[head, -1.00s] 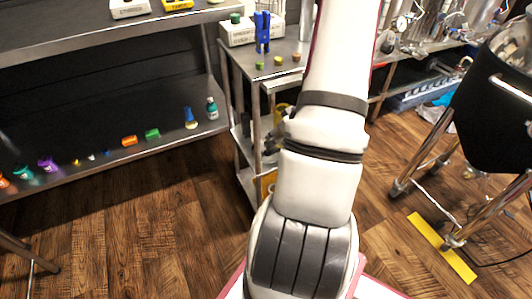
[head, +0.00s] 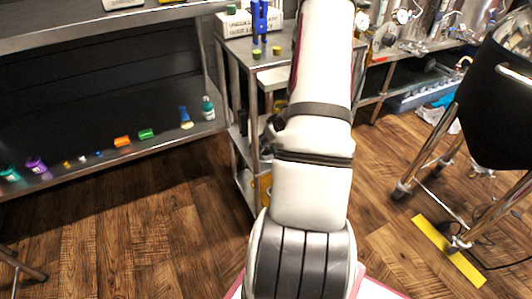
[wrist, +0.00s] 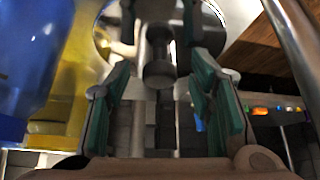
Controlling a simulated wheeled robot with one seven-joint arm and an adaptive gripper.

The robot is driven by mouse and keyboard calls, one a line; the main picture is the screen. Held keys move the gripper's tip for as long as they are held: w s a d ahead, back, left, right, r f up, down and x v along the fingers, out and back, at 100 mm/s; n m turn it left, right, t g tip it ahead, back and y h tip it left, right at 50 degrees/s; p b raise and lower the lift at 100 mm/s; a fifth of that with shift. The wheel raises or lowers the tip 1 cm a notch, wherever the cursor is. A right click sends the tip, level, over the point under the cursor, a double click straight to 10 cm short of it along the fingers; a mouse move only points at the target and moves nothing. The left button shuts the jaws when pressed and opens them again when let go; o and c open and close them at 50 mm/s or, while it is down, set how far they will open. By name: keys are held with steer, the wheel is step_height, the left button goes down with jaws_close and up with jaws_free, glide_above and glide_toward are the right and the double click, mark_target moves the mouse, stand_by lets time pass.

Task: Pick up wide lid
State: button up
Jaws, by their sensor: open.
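In the wrist view a shiny round metal disc (wrist: 108,38) with a dark grey knob (wrist: 158,73) lies straight ahead; it looks like the wide lid. My gripper (wrist: 160,88) is open, with green pads on either side of the knob. I see a gap on both sides of the knob, and the pads do not visibly touch it. Dark shapes on the disc look like reflections of my fingers. In the head view my own arm hides the gripper and the lid.
Large blue (wrist: 30,60) and yellow (wrist: 78,85) objects stand close left of my gripper in the wrist view. A metal post (wrist: 292,40) is at right. In the head view a steel cart (head: 232,50) with a blue item (head: 260,18) stands behind my arm. A shelf (head: 110,150) holds small coloured items.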

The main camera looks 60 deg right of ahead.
jaws_close()
steer(key=shift+r, duration=0.1)
steer(key=shift+r, duration=0.15)
